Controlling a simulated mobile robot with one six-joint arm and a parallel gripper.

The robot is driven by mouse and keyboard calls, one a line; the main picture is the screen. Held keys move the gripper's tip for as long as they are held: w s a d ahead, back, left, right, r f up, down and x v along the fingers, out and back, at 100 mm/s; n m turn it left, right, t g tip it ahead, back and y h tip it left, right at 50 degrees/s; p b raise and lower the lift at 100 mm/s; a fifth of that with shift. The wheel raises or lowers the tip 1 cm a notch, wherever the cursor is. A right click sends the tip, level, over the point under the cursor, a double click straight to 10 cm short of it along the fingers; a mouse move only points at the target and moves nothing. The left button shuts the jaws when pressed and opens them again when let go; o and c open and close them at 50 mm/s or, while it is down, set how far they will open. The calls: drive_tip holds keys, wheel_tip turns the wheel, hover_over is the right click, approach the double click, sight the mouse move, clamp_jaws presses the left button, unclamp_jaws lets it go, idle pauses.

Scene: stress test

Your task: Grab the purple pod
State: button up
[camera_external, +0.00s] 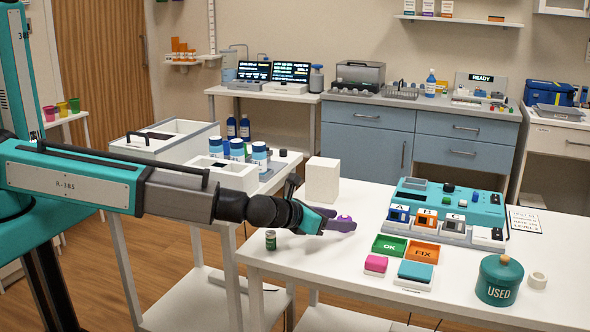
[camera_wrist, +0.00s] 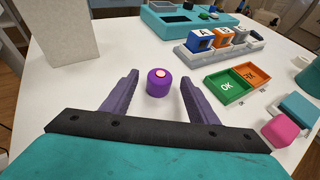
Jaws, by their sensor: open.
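The purple pod (camera_wrist: 159,84) is a short purple cylinder with a pale, red-rimmed top. It stands upright on the white table. In the wrist view my gripper (camera_wrist: 161,88) is open, with one purple finger on each side of the pod and a gap on both sides. The pod sits near the level of the fingertips. In the external view the pod (camera_external: 344,220) shows as a small purple shape at my gripper (camera_external: 338,222), partly hidden by a finger. I cannot tell there how high the fingers are above the table.
A white block (camera_external: 322,181) stands behind my gripper. A small dark green jar (camera_external: 270,240) is left of it. To the right are the green OK tray (camera_external: 390,245), orange FIX tray (camera_external: 422,252), teal device (camera_external: 452,203), pink block (camera_external: 376,263) and teal USED canister (camera_external: 499,281).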

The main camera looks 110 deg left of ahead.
drive_tip(key=shift+w+a+f, duration=0.2)
drive_tip(key=shift+w+a, duration=0.05)
drive_tip(key=shift+a, duration=0.25)
drive_tip(key=c, duration=1.1)
drive_tip(key=shift+r, duration=0.15)
drive_tip(key=shift+r, duration=4.85)
